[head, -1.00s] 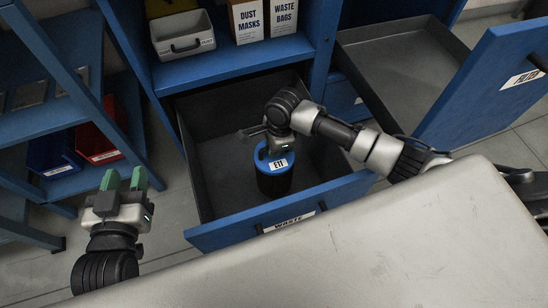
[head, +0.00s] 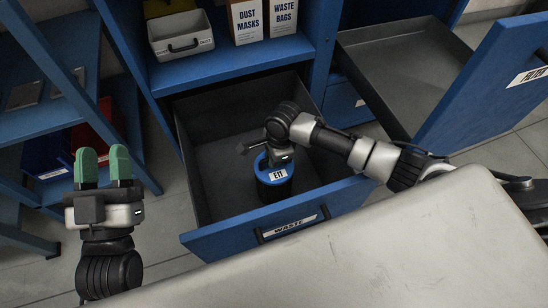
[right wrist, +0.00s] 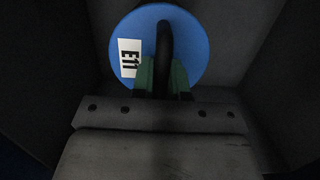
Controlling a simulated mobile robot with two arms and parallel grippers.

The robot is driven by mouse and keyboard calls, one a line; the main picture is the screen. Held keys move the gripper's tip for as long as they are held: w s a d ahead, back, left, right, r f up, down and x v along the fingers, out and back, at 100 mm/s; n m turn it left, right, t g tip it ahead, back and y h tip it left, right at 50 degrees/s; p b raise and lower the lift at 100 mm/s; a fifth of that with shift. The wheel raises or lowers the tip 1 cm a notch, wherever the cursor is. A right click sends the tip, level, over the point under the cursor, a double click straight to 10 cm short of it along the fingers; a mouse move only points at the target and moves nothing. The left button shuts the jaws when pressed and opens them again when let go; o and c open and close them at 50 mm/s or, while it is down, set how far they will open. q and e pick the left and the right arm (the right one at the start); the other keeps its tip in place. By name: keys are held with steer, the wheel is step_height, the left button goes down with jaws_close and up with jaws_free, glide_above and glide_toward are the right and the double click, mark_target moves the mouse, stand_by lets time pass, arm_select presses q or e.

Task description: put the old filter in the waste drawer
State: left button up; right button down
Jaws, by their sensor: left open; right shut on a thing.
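The old filter (head: 274,186) is a dark cylinder with a blue top and a white E11 label. It is inside the open waste drawer (head: 285,229), a grey box with a blue front marked WASTE. Whether its base touches the drawer floor I cannot tell. My right gripper (right wrist: 163,78) is shut on the black handle on the filter's blue top (right wrist: 190,55). In the head view its fingers are hidden behind the wrist. My left gripper (head: 104,168), with green fingers, is open and empty, left of the drawer and apart from it.
A second open drawer (head: 400,68), labelled FILTER, stands empty at the upper right. A shelf above holds a grey bin (head: 180,37) and boxes of dust masks (head: 246,22) and waste bags (head: 283,18). A pale surface (head: 350,250) fills the front.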

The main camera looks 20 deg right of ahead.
steer(key=shift+w, duration=0.1)
steer(key=c, duration=1.6)
jaws_free()
steer(key=shift+f, duration=0.1)
steer(key=o, duration=0.5)
